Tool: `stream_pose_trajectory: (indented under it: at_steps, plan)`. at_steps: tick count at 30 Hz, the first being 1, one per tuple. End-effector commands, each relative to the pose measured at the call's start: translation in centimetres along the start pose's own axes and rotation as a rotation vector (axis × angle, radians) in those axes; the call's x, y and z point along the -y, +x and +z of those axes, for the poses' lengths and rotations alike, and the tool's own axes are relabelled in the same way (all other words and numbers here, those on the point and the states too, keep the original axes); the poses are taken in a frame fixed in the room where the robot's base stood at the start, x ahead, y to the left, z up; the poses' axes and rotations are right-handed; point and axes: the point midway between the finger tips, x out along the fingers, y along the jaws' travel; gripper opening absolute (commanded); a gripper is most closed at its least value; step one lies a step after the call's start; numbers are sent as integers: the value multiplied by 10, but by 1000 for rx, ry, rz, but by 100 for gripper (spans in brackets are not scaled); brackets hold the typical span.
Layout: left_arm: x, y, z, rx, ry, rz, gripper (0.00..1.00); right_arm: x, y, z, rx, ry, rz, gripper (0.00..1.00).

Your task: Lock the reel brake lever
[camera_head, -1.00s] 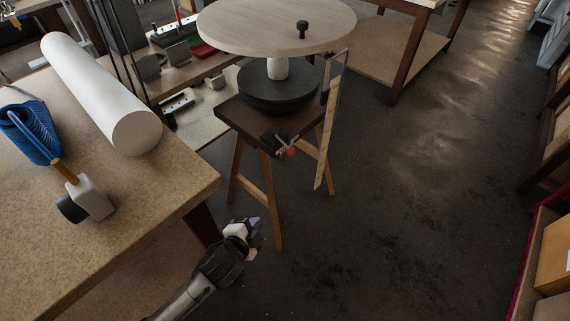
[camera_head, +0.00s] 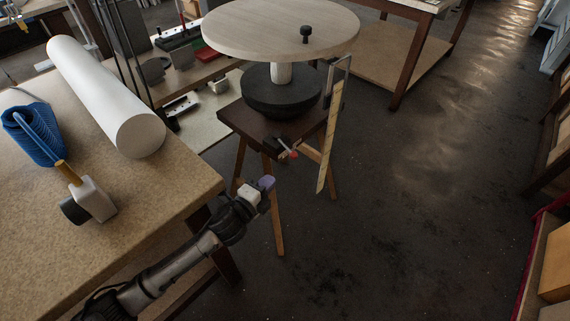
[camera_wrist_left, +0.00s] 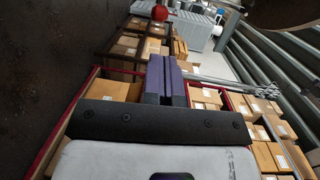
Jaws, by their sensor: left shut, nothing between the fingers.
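The reel brake lever (camera_head: 284,145) is a short light bar with a red knob, beside a dark block on the front of the reel stand. Its red knob also shows at the top of the left wrist view (camera_wrist_left: 157,14), beyond the fingertips. My left gripper (camera_head: 267,183) is below and left of the lever in the head view, apart from it. Its purple-grey fingers (camera_wrist_left: 165,80) are shut together and empty. The reel (camera_head: 280,28) is a pale round disc above a dark round base on the wooden stand. My right gripper is not in view.
A workbench (camera_head: 190,187) at the left holds a white roll (camera_head: 105,95), a blue spool (camera_head: 35,135) and a small white-and-black tool. A slatted upright strip (camera_head: 331,135) stands right of the lever. The floor to the right is clear; boxes line the far right edge.

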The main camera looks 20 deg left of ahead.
Motion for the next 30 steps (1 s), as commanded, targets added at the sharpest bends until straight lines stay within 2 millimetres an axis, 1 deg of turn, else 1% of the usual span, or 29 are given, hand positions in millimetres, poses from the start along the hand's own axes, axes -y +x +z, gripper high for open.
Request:
stream_pose_trajectory:
  at_steps: [5,12,18,24,30]
  plan:
    - [-2,15,0,0,-2,-2,0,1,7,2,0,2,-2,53]
    - [-2,54,0,1,-1,-3,0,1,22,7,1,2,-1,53]
    - [-2,80,0,0,-2,-1,0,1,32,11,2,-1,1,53]
    - [-1,95,0,0,-1,0,0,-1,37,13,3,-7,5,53]
    - [0,100,0,0,-2,1,0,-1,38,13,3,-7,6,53]
